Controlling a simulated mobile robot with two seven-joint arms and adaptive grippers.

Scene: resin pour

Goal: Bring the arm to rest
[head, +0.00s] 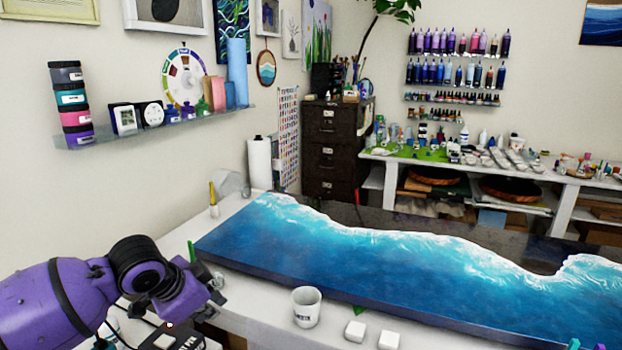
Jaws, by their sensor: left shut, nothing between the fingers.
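My left arm comes in from the lower left, purple with black joints. Its gripper (213,287) is shut and empty, above the near left part of the white table (262,325), left of the resin panel's near corner. The gripper's fingers are small and partly hidden by its purple body. The blue and white resin panel (360,265) lies across the table. A white cup (307,307) stands upright at the panel's front edge, to the right of the gripper and apart from it. My right gripper is not in view.
Two small white blocks (355,331) (389,340) sit right of the cup. A dark boxy device (172,338) is below the left gripper. A paper roll (260,162) stands behind the panel. A wall shelf (155,127) with jars is above left. The air above the panel is clear.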

